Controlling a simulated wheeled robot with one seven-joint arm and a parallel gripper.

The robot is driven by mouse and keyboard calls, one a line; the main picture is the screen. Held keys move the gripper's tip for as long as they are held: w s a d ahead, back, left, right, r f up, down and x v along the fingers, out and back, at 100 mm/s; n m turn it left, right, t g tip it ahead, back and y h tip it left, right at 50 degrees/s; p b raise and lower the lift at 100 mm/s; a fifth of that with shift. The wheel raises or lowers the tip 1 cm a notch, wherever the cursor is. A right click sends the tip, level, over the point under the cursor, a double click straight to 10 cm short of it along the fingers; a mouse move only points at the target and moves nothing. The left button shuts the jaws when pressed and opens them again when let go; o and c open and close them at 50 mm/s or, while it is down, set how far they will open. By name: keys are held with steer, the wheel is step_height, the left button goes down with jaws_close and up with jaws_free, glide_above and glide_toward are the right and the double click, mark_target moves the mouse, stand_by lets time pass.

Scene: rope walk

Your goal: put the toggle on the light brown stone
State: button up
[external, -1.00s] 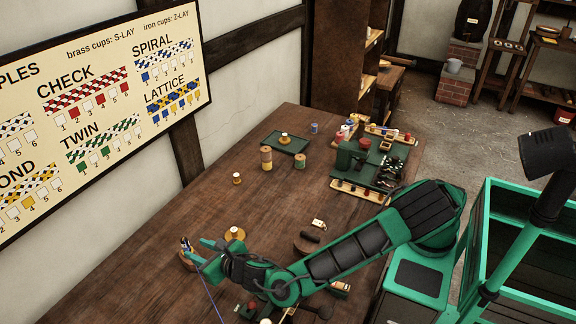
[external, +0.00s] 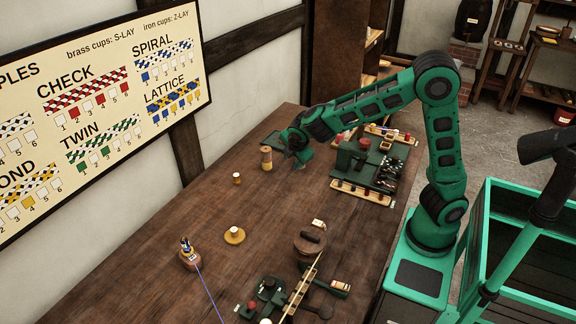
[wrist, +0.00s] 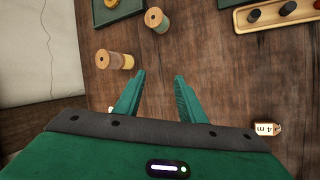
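My gripper (external: 300,160) is over the far part of the table, near the spools. In the wrist view its two fingers (wrist: 159,78) are apart with only bare table between them. I cannot pick out the toggle or the light brown stone with certainty. A round brown block (external: 309,243) with a dark bar-like piece on top stands mid-table in the external view. A tan disc (external: 234,236) with a pale top lies left of it. A small brown-based piece (external: 190,258) with a blue cord stands at the lower left.
A second spool (wrist: 156,19) is beyond the fingertips. A wooden tray (external: 362,192) and green rack stand at the right. The table's left middle is mostly clear.

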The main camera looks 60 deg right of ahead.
steer(key=s+d+r+m+g+y, duration=0.1)
steer(key=s+d+m, duration=0.5)
steer(key=s, duration=0.4)
steer(key=s+d+r+m+g+y, duration=0.1)
steer(key=s+d+m+g, duration=0.1)
steer(key=s+d+m, duration=0.5)
steer(key=s+m+y, duration=0.2)
steer(key=s+m, duration=0.5)
steer(key=s, duration=1.4)
steer(key=shift+s+d+f+g+y, duration=0.25)
steer(key=shift+d+g+y, duration=0.15)
steer(key=shift+d, duration=0.05)
